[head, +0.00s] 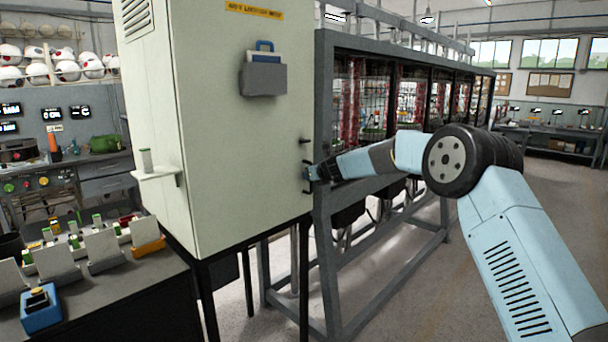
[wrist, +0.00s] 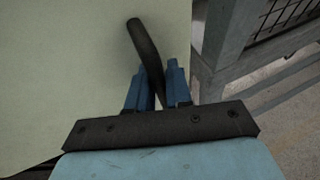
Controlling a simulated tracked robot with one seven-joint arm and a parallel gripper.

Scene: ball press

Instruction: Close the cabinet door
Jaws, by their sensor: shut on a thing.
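The cabinet door (head: 240,150) is the large pale cream face in the middle of the head view. It carries a yellow label at the top and a grey pocket. Its dark handle (head: 305,164) is at the right edge. My gripper (head: 314,173) reaches it from the right. In the wrist view, the black handle (wrist: 145,40) runs up between the blue fingers of my gripper (wrist: 156,75), which is shut on it. The pale door panel (wrist: 65,60) fills the left of that view. I cannot make out any gap behind the door edge.
A grey metal frame with mesh cages (head: 345,55) stands close to the right of the cabinet. A workbench (head: 130,290) with small card holders and a blue button box (head: 41,312) is at the front left. Open floor (head: 440,300) lies at the right.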

